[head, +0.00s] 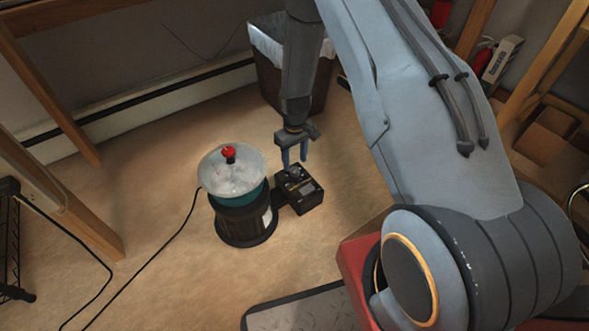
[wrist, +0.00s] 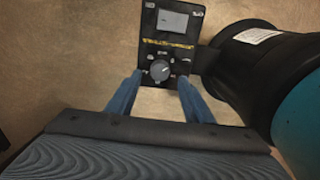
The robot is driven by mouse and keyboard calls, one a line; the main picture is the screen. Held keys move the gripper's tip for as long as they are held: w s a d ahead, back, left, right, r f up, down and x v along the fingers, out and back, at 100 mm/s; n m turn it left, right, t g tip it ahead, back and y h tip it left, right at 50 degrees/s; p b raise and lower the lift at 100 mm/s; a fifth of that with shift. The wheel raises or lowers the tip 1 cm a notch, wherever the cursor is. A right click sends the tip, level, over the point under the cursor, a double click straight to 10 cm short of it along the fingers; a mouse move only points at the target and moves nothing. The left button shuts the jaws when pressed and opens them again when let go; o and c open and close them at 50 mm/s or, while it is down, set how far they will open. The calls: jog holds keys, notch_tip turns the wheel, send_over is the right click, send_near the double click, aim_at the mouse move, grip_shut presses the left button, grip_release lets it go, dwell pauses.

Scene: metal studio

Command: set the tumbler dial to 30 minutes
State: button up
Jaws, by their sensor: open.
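The tumbler (head: 243,219) stands on the floor, a dark base with a teal bowl and a clear lid topped by a red knob. Its black control box (head: 309,199) juts out on its right side. In the wrist view the box (wrist: 151,51) shows a pale label panel at the top and a round grey dial (wrist: 160,70) with a light mark below. The small markings around the dial are too blurred to read. My gripper (wrist: 157,80) is open, its two blue fingers on either side of the dial, apart from it. In the head view my gripper (head: 295,160) points down just above the box.
The tumbler's dark body (wrist: 262,75) is close to the right finger in the wrist view. A lined waste bin (head: 268,75) stands behind my arm. A black cord (head: 160,250) runs across the floor to the left. Open floor lies left of the tumbler.

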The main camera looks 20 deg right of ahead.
aim_at(295, 170)
notch_tip(295, 170, down, 4)
jog(key=shift+f+b, duration=0.25)
jog(key=shift+b, duration=0.55)
jog(key=shift+c, duration=0.2)
jog(key=c, duration=1)
jog(key=shift+r+m+p, duration=0.1)
jog(key=shift+m+p, duration=0.2)
